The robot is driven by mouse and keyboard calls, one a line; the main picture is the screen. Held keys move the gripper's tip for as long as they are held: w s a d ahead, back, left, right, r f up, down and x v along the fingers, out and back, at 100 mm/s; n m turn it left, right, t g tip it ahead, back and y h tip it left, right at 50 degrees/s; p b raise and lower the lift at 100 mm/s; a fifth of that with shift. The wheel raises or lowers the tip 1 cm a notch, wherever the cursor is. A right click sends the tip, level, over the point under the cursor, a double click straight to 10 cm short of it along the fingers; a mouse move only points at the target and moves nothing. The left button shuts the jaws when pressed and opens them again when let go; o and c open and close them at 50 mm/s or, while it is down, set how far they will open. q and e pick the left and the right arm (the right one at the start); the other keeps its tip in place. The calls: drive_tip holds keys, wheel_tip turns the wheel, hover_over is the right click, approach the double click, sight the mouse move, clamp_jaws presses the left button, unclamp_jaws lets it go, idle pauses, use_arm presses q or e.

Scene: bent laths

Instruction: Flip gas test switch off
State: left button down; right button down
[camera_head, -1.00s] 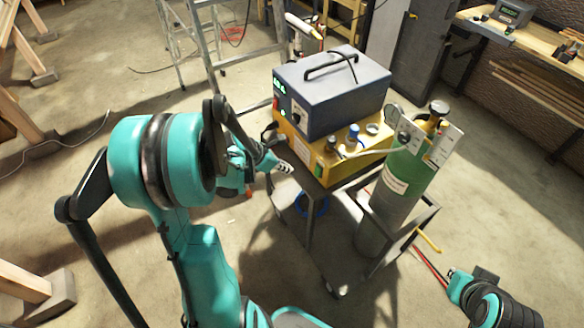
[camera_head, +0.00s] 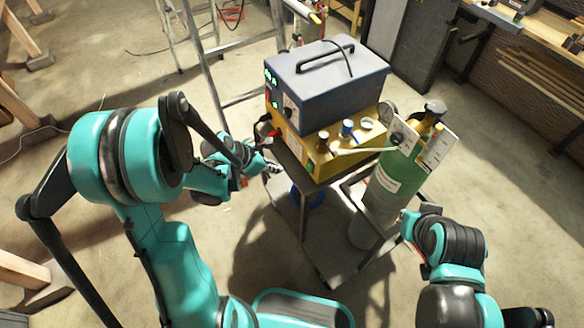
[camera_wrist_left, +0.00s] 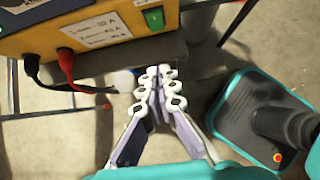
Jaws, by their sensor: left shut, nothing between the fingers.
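The yellow gas unit (camera_head: 328,146) stands on a trolley under a blue-grey welding machine (camera_head: 325,82). A green rocker switch (camera_head: 311,166) sits low on its front face; it also shows at the top of the left wrist view (camera_wrist_left: 154,18). I cannot read its label or position. My left gripper (camera_head: 272,168) is at the trolley's left front corner, below and to the left of the switch and apart from it. In the left wrist view its pale fingers (camera_wrist_left: 158,92) are together and empty. My right arm shows at lower right, its fingers out of sight.
Red and black cables (camera_wrist_left: 66,70) hang from the unit's front close to my left fingers. A green gas cylinder (camera_head: 397,172) with gauges stands at the trolley's right. A stepladder (camera_head: 205,60) is behind left. The floor in front is clear.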

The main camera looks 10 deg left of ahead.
sight(309, 167)
use_arm(q)
drive_tip(key=b+x, duration=0.1)
drive_tip(key=x, duration=0.3)
drive_tip(key=d+r+b+x, duration=0.1)
drive_tip(key=b+x, duration=0.1)
drive_tip(key=x, duration=0.2)
drive_tip(key=w+b+x, duration=0.1)
drive_tip(key=x, duration=0.3)
drive_tip(key=shift+w+d+r, duration=0.1)
drive_tip(key=shift+w+d, duration=0.05)
drive_tip(key=shift+d, duration=0.05)
drive_tip(key=shift+w+d, duration=0.2)
drive_tip(key=shift+w, duration=0.05)
drive_tip(key=shift+w+d+b, duration=0.2)
drive_tip(key=shift+b, duration=0.4)
